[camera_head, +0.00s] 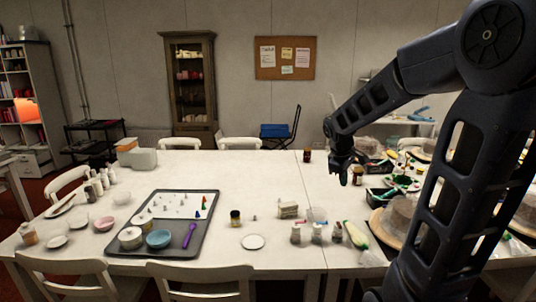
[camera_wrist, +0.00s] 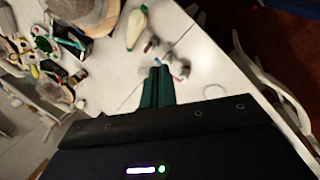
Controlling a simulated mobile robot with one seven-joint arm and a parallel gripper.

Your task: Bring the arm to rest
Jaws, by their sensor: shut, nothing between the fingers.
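My gripper (camera_head: 350,177) hangs from my dark arm above the right part of the white table (camera_head: 275,177) in the head view. In the wrist view, the green fingers of my gripper (camera_wrist: 158,72) are together and hold nothing. The fingers point at the table, clear of the objects on it as far as I can tell. A dark jar (camera_head: 307,156) stands on the table a little to the left of the gripper.
A dark tray (camera_head: 205,232) with bowls and a purple tool lies at the left. Small bottles (camera_head: 317,233), a white plate (camera_head: 253,242) and a piping bag (camera_head: 355,235) are near the front edge. Cake turntables (camera_head: 383,232) crowd the right. The table's middle back is clear.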

